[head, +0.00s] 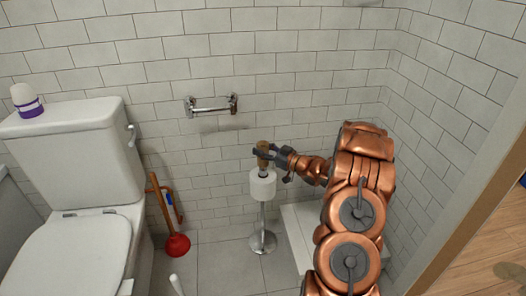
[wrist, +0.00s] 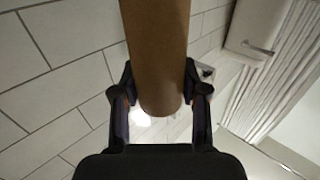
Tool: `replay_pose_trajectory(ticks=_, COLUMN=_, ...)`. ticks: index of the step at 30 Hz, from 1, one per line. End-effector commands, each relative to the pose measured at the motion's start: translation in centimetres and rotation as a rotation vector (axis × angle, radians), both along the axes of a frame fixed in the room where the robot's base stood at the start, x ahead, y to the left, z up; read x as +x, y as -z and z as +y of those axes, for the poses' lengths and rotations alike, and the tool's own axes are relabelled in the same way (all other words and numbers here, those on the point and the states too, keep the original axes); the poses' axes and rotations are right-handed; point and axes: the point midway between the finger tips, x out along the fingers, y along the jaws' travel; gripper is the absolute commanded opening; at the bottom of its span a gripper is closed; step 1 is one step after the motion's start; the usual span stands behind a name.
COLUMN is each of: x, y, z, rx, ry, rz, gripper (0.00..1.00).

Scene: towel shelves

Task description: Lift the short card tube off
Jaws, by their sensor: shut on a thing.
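The short brown card tube (head: 262,148) is upright above a white toilet roll (head: 263,186) on a metal floor stand (head: 262,222). My gripper (head: 266,155) reaches in from the right and is shut on the tube. In the wrist view the card tube (wrist: 155,45) sits between the two dark fingers of my gripper (wrist: 159,82), one on each side. Whether the stand's post is still inside the tube is hidden by the tube and fingers.
A toilet (head: 75,165) stands at the left with a purple-and-white container (head: 27,101) on its tank. A red plunger (head: 177,245) leans by the wall. A white box-like step (head: 296,230) is right of the stand.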

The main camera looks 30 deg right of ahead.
Motion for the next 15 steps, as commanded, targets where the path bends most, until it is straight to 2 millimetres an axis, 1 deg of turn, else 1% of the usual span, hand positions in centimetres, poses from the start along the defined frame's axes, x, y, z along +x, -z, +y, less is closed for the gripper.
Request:
replay_pose_trajectory(ticks=1, x=0.0, y=-0.4, z=0.0, rx=-0.001, ry=0.000, rz=0.000, gripper=0.12)
replay_pose_trajectory(ticks=15, x=0.0, y=-2.7, z=0.0, rx=-0.001, ry=0.000, rz=0.000, gripper=0.12)
